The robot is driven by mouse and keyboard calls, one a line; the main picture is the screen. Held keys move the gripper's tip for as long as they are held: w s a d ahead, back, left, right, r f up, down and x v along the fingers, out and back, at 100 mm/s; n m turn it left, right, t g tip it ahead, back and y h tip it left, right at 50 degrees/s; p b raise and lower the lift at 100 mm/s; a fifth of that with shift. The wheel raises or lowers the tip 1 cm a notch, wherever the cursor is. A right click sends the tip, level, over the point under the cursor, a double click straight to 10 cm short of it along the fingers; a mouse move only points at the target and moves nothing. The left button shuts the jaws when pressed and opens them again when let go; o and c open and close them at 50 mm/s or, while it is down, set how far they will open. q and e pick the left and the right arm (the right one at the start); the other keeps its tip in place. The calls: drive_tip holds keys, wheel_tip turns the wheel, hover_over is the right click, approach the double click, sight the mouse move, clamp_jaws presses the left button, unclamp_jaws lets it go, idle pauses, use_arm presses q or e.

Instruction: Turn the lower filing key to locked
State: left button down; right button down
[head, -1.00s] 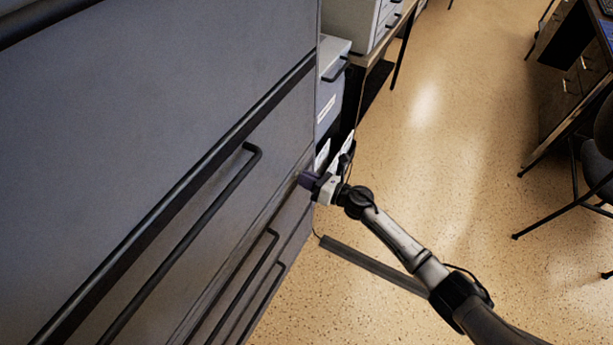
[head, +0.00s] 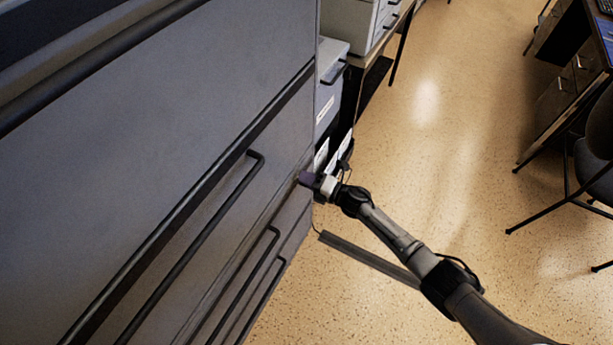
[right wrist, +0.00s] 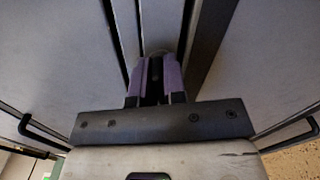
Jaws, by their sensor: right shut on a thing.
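The grey filing cabinet (head: 215,90) fills the left of the head view. My right gripper (head: 305,178) is at the cabinet's front near its right edge, level with a seam between drawers. In the right wrist view my right gripper (right wrist: 156,68) has its purple fingers close together against the cabinet face, with a narrow dark gap between them. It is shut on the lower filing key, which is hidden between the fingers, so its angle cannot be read. The drawer edges run nearly upright in the right wrist view. My left gripper is not in view.
Black bar handles (head: 195,245) stick out from the drawers left of my right gripper. Smaller grey cabinets (head: 330,75) stand beyond the cabinet. The speckled floor (head: 440,160) is open to the right. A desk (head: 570,80) and a chair (head: 592,150) stand at the far right.

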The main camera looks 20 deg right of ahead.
drive_tip(key=shift+m+p, duration=0.35)
drive_tip(key=shift+m, duration=0.75)
drive_tip(key=c, duration=1.3)
unclamp_jaws()
drive_tip(key=shift+o, duration=0.6)
drive_tip(key=shift+d, duration=0.1)
